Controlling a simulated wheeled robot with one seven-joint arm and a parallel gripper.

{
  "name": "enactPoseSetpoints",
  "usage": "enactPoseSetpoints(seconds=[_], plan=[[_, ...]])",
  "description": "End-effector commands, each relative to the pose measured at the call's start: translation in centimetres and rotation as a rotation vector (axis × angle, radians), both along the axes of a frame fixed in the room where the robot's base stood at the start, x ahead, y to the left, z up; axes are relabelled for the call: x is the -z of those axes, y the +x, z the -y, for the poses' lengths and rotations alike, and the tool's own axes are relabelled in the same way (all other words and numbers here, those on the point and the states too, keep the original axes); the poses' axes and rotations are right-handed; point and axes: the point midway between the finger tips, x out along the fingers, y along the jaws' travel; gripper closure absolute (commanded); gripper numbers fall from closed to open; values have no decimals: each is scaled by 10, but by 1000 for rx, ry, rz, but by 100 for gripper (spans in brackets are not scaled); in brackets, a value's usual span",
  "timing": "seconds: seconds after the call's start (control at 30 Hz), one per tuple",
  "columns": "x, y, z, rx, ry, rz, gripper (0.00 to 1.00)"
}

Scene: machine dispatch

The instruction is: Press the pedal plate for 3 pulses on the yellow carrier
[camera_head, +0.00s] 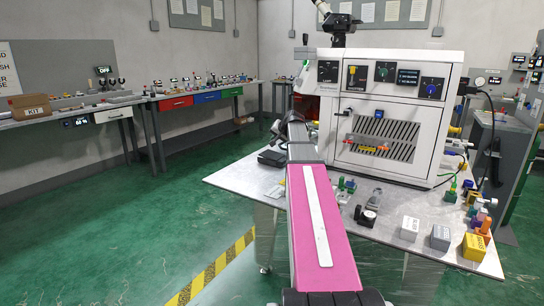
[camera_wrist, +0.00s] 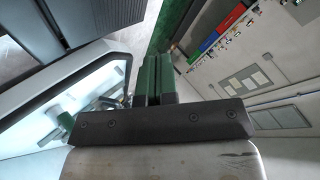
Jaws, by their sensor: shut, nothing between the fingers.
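My gripper (camera_wrist: 157,65) shows in the wrist view as two green fingers pressed together, with nothing between them. In the head view my pink arm reaches forward to the left side of the white machine (camera_head: 438,135), and the fingertips are not clear there. A yellow block (camera_head: 474,247) sits at the front right of the table; I cannot tell whether it is the yellow carrier. I cannot make out the pedal plate in either view. In the wrist view a white panel with a dark edge (camera_wrist: 98,62) is left of the fingers, apparently close.
The grey table (camera_head: 384,232) holds two grey blocks (camera_head: 410,228) (camera_head: 440,237), a black-based fixture (camera_head: 368,213) and several small coloured parts at the right. A microscope (camera_head: 338,20) tops the machine. Benches (camera_head: 155,97) line the left wall. The green floor at left is open.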

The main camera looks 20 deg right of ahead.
Motion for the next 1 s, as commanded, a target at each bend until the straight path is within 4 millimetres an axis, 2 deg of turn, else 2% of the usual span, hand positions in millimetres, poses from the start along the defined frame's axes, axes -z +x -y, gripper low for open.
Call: enactPoseSetpoints(seconds=[0.73,0.87,1.0], plan=[[-1,0,0,0,0,0,100],[-10,0,1,1,-1,2,100],[-29,-2,2,0,-1,1,100]])
